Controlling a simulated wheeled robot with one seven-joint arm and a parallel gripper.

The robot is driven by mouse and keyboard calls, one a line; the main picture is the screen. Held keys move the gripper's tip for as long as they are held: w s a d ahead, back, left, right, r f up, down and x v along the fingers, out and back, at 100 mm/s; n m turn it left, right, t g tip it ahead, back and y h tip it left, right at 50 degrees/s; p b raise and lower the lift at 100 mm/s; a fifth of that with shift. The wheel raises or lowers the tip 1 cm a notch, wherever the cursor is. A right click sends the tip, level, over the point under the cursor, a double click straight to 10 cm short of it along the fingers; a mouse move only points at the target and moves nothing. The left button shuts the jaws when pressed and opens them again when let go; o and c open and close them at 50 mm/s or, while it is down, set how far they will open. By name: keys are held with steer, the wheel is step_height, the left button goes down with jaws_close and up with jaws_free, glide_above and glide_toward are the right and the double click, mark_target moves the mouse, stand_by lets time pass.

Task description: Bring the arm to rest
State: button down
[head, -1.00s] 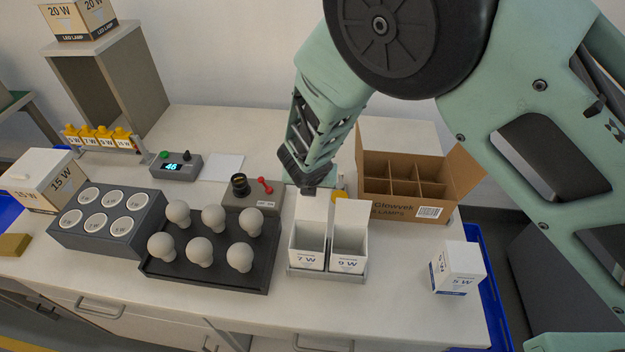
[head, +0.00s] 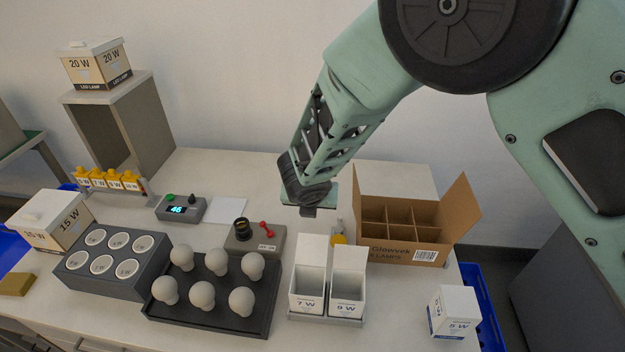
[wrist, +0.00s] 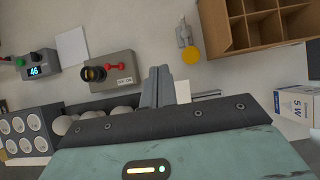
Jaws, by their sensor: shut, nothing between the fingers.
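My gripper (head: 309,210) is in the air over the workbench (head: 225,162), above and behind the two open white boxes marked 7 W (head: 307,302) and 9 W (head: 347,306). In the wrist view its fingers (wrist: 158,88) are together with nothing between them. My arm reaches in from the upper right in the head view. The gripper hides a bit of the bench behind it.
A bulb tray (head: 213,315) with several bulbs, a test socket unit (head: 255,241), a grey holed block (head: 80,271) and an open carton (head: 408,254) stand around below. A closed 5 W box (head: 453,314) is at right. A tall grey stand (head: 150,125) is at back left.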

steer(key=r, duration=0.2)
steer(key=w+r, duration=0.1)
steer(key=r, duration=0.2)
steer(key=shift+w+r, duration=0.25)
steer(key=shift+r, duration=0.1)
steer(key=s+d+m+g+b, duration=0.2)
steer(key=s+d+m, duration=0.4)
steer(key=s+m, duration=0.3)
steer(key=s+d+r+m+g+b, duration=0.1)
steer(key=s+d+m+b, duration=0.3)
steer(key=s+m, duration=0.5)
steer(key=s+d+r+m+g+b, duration=0.1)
steer(key=s+d+m+g+b, duration=0.2)
steer(key=s+d+m, duration=0.5)
steer(key=s+m, duration=0.2)
steer(key=s, duration=0.3)
steer(key=shift+s+d+r+y, duration=0.2)
steer(key=shift+d+y, duration=0.05)
steer(key=shift+y, duration=0.15)
